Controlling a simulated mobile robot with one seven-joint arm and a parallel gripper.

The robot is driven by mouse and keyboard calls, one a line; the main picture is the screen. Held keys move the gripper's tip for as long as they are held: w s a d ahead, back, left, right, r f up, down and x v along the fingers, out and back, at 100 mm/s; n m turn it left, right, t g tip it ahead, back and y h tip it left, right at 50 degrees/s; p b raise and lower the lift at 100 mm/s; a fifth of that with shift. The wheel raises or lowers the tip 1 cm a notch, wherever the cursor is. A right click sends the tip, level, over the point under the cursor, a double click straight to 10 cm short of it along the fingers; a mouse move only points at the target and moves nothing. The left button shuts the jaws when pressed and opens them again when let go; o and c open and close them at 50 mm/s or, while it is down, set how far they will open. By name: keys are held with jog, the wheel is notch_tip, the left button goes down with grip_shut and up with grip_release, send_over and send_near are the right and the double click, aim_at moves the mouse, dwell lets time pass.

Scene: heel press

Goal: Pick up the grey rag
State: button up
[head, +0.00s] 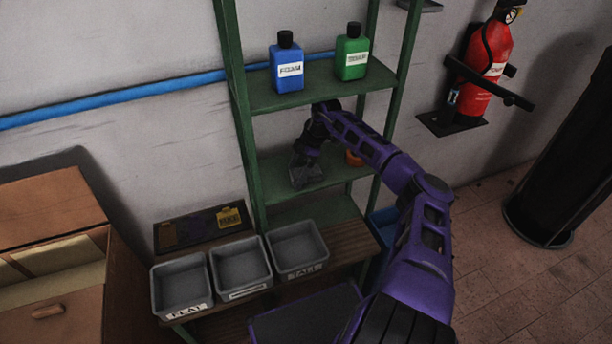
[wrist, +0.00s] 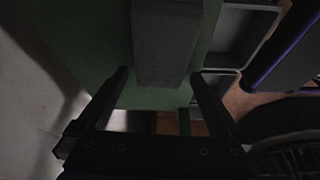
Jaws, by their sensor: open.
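The grey rag (head: 305,174) lies on the middle shelf of a green rack, as a dark folded, block-like shape. In the wrist view the grey rag (wrist: 166,42) reaches from the top edge down toward my fingers. My gripper (head: 309,152) is at the rag, under the upper shelf, with its arm coming in from the right. In the wrist view my gripper (wrist: 160,76) is open, with one finger on each side of the rag's near end. Gaps show between the fingers and the rag; I cannot tell their depth relative to it.
A blue bottle (head: 287,66) and a green bottle (head: 351,55) stand on the upper shelf (head: 310,93) above my gripper. An orange object (head: 354,159) is partly hidden behind my arm. Three labelled grey bins (head: 242,267) stand on a bench below. A rack post (head: 241,120) is close left.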

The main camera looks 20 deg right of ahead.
jog(key=shift+c, duration=0.2)
jog(key=c, duration=1.3)
jog(key=shift+r, duration=0.1)
jog(key=shift+r, duration=0.6)
jog(key=s+p, duration=0.2)
jog(key=s, duration=1.6)
